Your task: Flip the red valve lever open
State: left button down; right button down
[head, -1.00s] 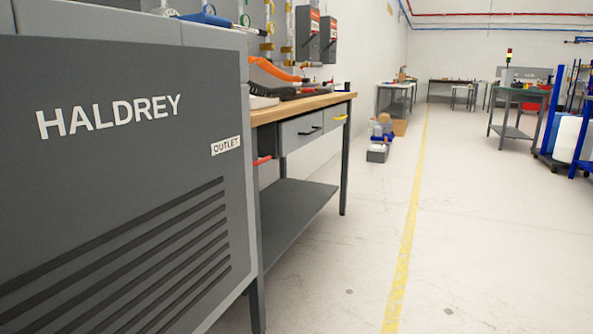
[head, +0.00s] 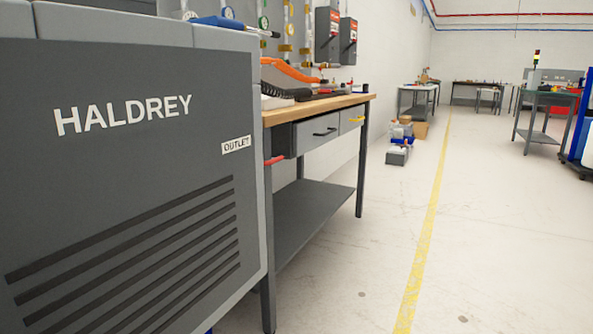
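A small red lever (head: 275,160) sticks out just past the right edge of the grey HALDREY cabinet (head: 120,190), below and right of its OUTLET label (head: 236,145). Only the red handle shows. Any valve body it belongs to is hidden behind the cabinet's edge, and I cannot tell its setting. Neither of my grippers is in view.
A wooden-topped workbench (head: 330,101) with drawers and a lower shelf (head: 310,215) stands right behind the cabinet. A blue-handled tool (head: 222,22) lies on the cabinet top. Boxes (head: 398,155) sit on the floor farther back. The floor (head: 500,240) on the right is clear.

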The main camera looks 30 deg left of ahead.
aim_at(269, 162)
jog(key=i, duration=0.85)
jog(key=u, duration=2)
